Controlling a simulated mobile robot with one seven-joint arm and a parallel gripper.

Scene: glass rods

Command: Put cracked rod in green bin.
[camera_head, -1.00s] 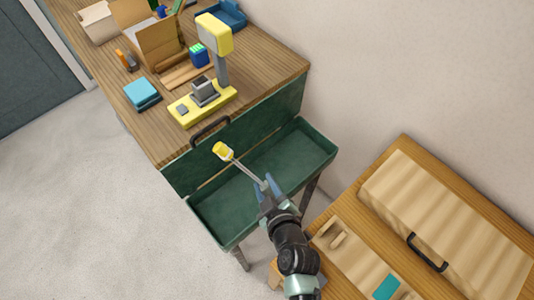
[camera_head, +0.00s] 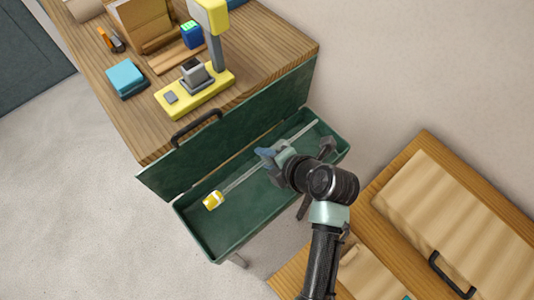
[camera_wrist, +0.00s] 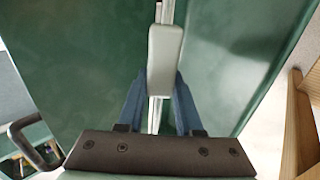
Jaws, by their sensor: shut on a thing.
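The rod (camera_head: 241,181) is thin and clear with a yellow end (camera_head: 212,201). It lies diagonally along the inside of the long green bin (camera_head: 232,237), its yellow end at the lower left and its clear end at the upper right. My gripper (camera_head: 268,157) is over the bin, shut on the rod near its middle. In the wrist view the rod (camera_wrist: 157,115) runs between the blue fingers of my gripper (camera_wrist: 160,90), with the green bin (camera_wrist: 80,60) behind. A crack cannot be made out. Whether the rod touches the bin floor is unclear.
The wooden bench (camera_head: 110,110) stands behind the bin, with a yellow stand (camera_head: 195,95) and a teal block (camera_head: 126,78) on it. A black handle (camera_head: 196,126) is at the bin's back panel. Another wooden table (camera_head: 390,225) with a long wooden box (camera_head: 455,215) is at right.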

